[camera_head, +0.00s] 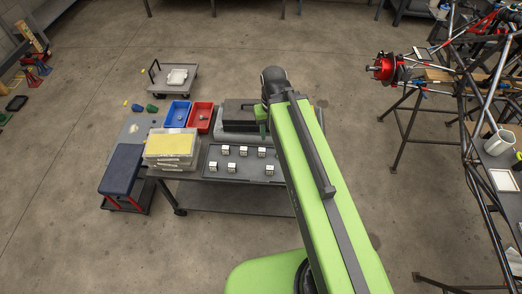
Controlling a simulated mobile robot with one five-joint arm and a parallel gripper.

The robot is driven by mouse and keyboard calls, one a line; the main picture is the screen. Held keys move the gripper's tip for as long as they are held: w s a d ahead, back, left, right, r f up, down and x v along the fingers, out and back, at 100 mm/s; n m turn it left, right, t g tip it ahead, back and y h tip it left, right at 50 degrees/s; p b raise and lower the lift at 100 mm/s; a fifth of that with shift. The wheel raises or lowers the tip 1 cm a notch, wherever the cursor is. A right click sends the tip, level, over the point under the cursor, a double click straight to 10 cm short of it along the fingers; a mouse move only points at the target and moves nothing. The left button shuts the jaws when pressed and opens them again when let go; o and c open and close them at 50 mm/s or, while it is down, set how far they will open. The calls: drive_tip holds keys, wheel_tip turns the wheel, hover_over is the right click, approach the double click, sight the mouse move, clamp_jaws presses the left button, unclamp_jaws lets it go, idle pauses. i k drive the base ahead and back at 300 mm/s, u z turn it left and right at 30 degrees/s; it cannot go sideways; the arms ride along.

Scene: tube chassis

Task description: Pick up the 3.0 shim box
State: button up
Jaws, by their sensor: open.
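Several small white boxes with dark marks stand in two rows on a dark tray (212,170) on the cart. A back-row box (225,150) and a front-row box (231,167) are among them. Their labels are too small to read, so I cannot tell which is the 3.0 shim box. My green arm reaches over the right side of the cart. My gripper (262,130) hangs at its far end, behind the tray's right part and apart from the boxes. It is open, though its fingertips are hard to make out. My arm may hide part of the tray's right end.
Left of the tray is a clear bin with a yellow top (172,144). Behind are a blue bin (177,113), a red bin (200,116) and a dark case (238,113). A tube chassis (470,130) stands at right. Open floor lies between.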

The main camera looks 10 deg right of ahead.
sight(262, 151)
drive_tip(key=z, duration=0.35)
drive_tip(key=i, duration=0.4)
drive_tip(key=u, duration=4.6)
drive_tip(key=i, duration=0.1)
drive_tip(key=z, duration=2.2)
drive_tip(key=k, duration=0.55)
drive_tip(key=z, duration=0.25)
drive_tip(key=i, duration=0.5)
drive_tip(key=u, duration=0.05)
